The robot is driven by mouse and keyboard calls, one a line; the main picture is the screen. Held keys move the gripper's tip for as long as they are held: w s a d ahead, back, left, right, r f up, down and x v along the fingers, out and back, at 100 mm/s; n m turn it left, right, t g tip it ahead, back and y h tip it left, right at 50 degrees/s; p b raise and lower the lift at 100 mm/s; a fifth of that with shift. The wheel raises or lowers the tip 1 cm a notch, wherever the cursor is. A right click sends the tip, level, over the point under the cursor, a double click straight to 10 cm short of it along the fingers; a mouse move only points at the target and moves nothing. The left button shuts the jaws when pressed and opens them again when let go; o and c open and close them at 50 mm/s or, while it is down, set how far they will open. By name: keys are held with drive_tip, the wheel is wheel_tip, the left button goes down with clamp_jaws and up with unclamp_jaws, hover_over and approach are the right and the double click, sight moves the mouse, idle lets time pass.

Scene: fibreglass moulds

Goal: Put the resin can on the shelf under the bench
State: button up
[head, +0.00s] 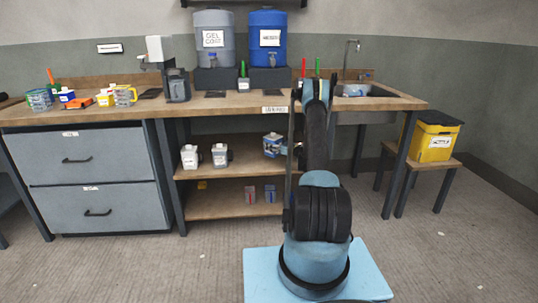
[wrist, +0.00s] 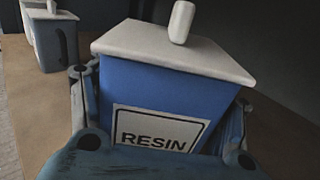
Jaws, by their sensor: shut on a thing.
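The resin can (wrist: 165,85) is blue with a pale lid and a label reading RESIN. My gripper (wrist: 162,140) is shut around its sides, one finger on each side. In the head view the resin can (head: 272,145) is in the space above the upper shelf (head: 235,173) under the bench (head: 215,107), towards the right. It looks upright or slightly tilted. My arm hides part of it and most of my gripper (head: 290,148). I cannot tell whether its base touches the shelf.
The lower shelf (head: 230,207) holds small boxes (head: 250,194). Drawers (head: 90,157) border the left. Shelf room lies between jugs and can.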

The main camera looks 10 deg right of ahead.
drive_tip(key=shift+a+f, duration=0.1)
drive_tip(key=shift+f, duration=2.25)
drive_tip(key=o, duration=1.5)
drive_tip(key=shift+f, duration=0.1)
drive_tip(key=shift+c, duration=0.2)
drive_tip(key=shift+v, duration=3.85)
